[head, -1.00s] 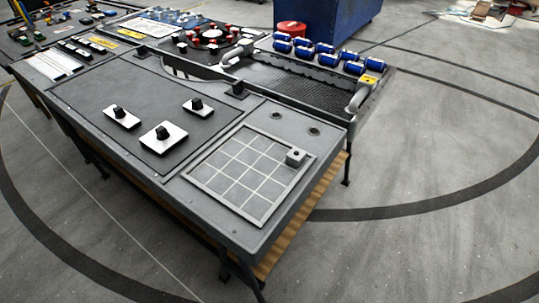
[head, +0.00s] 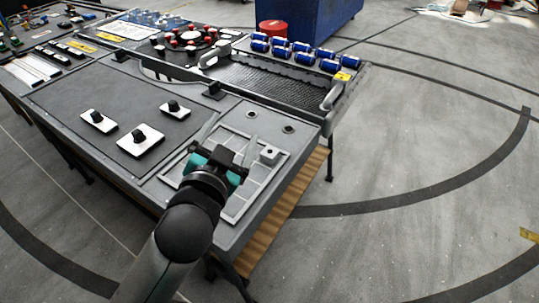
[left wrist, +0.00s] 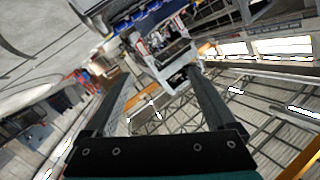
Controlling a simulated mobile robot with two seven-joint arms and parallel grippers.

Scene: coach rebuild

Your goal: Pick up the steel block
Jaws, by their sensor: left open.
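The steel block (head: 270,155) is a small grey cube with a dark hole. It sits at the right side of the framed grid tray (head: 238,207) on the near corner of the bench. My left gripper (head: 232,130) is open and empty in the head view, above the tray and to the left of the block. My arm and gripper hide much of the tray. In the left wrist view the two fingers (left wrist: 158,75) are spread apart with nothing between them, and I cannot make out the block there. My right gripper is not in view.
White plates with black knobs (head: 140,139) stand on the dark panel left of the tray. Behind it lie a black mesh bay with a grey handle (head: 333,95) and several blue cylinders (head: 300,47). A blue bin (head: 310,20) stands beyond.

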